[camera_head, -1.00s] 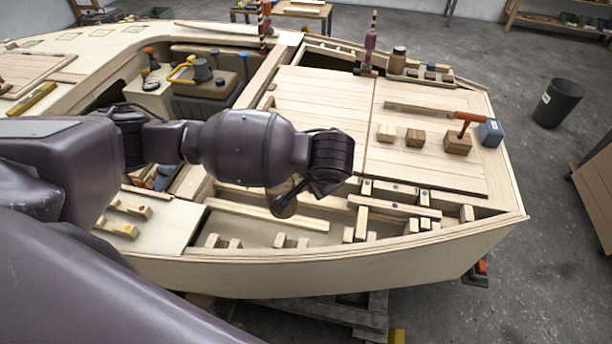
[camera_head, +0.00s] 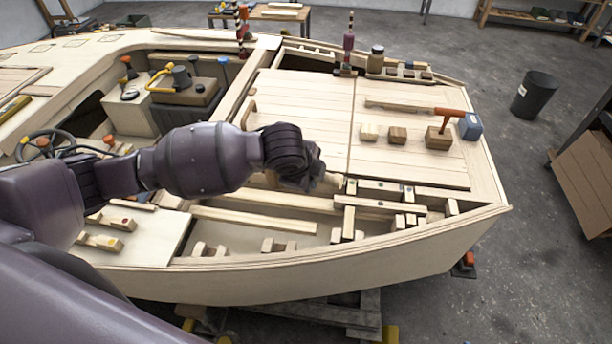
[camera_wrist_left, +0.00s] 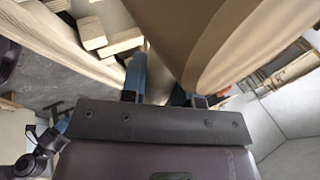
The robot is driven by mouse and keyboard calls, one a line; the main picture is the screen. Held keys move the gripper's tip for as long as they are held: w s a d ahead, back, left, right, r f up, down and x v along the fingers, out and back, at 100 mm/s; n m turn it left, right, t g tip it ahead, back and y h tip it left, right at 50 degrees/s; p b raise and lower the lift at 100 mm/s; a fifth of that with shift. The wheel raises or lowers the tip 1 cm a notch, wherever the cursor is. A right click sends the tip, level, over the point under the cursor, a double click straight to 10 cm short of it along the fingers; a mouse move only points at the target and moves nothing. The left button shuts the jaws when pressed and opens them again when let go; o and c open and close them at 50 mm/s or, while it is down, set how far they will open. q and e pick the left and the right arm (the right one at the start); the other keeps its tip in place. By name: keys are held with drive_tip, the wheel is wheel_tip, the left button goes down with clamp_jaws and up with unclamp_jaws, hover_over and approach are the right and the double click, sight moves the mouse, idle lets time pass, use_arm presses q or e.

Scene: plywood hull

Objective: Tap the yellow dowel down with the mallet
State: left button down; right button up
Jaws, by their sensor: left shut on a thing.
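My left gripper (camera_head: 300,168) is over the open framed bay near the hull's front side. It is shut on the mallet, whose tan wooden head (camera_head: 329,183) shows partly beyond the gripper. In the left wrist view the mallet's large brown and tan head (camera_wrist_left: 235,40) fills the upper middle, just beyond the blue fingers (camera_wrist_left: 155,92). The mallet's handle is mostly hidden. Small coloured dots show on the beams right of the gripper, but I cannot make out which is the yellow dowel. My right gripper is in neither view.
Right of the gripper are short upright blocks and a crossbeam (camera_head: 380,204). Behind lies a flat plank deck (camera_head: 300,100) with small wooden blocks, an orange-handled tool (camera_head: 450,112) and a blue block (camera_head: 470,127). A steering wheel (camera_head: 45,146) stands at the left.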

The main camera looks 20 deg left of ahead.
use_arm(q)
drive_tip(key=m, duration=0.1)
drive_tip(key=w+m+h, duration=0.1)
drive_tip(key=shift+d+r+m+g, duration=0.1)
drive_tip(key=shift+d+m+g, duration=0.05)
drive_tip(key=shift+m+g, duration=0.15)
drive_tip(key=shift+w+d+f+m+g+h+b, duration=0.25)
drive_tip(key=shift+w+f+m+g+h+b, duration=0.45)
drive_tip(key=shift+m, duration=1.5)
drive_tip(key=shift+w+d+f+m+g+h+b, duration=0.1)
drive_tip(key=shift+w+d+f+m+g+h, duration=0.2)
drive_tip(key=shift+f+m+g, duration=1.3)
drive_tip(key=shift+w+d+m+g+h+b, duration=0.15)
drive_tip(key=shift+w+m+g+h+b, duration=0.35)
drive_tip(key=shift+m, duration=2.3)
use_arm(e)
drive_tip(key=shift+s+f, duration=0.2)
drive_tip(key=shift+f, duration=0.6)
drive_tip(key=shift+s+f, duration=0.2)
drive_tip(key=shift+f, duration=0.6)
